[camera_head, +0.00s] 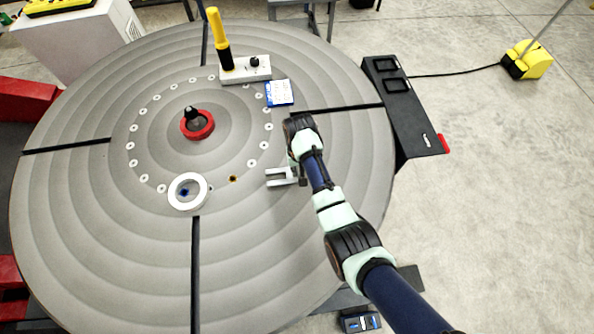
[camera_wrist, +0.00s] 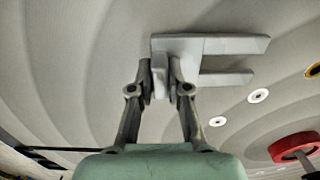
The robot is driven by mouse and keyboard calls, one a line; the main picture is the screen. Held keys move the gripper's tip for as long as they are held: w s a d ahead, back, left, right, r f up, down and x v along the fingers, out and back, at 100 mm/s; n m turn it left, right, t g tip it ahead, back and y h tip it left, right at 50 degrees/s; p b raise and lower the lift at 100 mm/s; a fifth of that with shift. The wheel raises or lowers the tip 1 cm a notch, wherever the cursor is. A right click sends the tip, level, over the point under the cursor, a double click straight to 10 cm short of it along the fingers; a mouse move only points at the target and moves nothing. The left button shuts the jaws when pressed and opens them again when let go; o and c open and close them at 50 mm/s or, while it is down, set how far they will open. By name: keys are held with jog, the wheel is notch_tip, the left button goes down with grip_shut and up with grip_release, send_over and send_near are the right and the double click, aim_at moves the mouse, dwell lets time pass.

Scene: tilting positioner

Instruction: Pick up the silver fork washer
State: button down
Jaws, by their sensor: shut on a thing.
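The silver fork washer (camera_head: 281,174) is a grey two-pronged piece over the round table's right half, its prongs pointing left in the head view. In the wrist view the fork washer (camera_wrist: 205,45) has its prongs pointing right. My gripper (camera_wrist: 161,76) is shut on the short stub at its back end, one finger on each side. In the head view my gripper (camera_head: 302,176) is at the washer's right end, partly hidden by my arm. I cannot tell whether the washer touches the table or is just above it.
The grey slotted round table (camera_head: 90,215) bears a white ring (camera_head: 188,204), a red ring (camera_head: 205,133) with a black piece, a blue-and-white card (camera_head: 279,93), and a yellow-black stick (camera_head: 219,40) by a grey block (camera_head: 246,72). The table's front left is clear.

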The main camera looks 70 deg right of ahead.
notch_tip(320, 180, up, 19)
jog(key=p, duration=0.8)
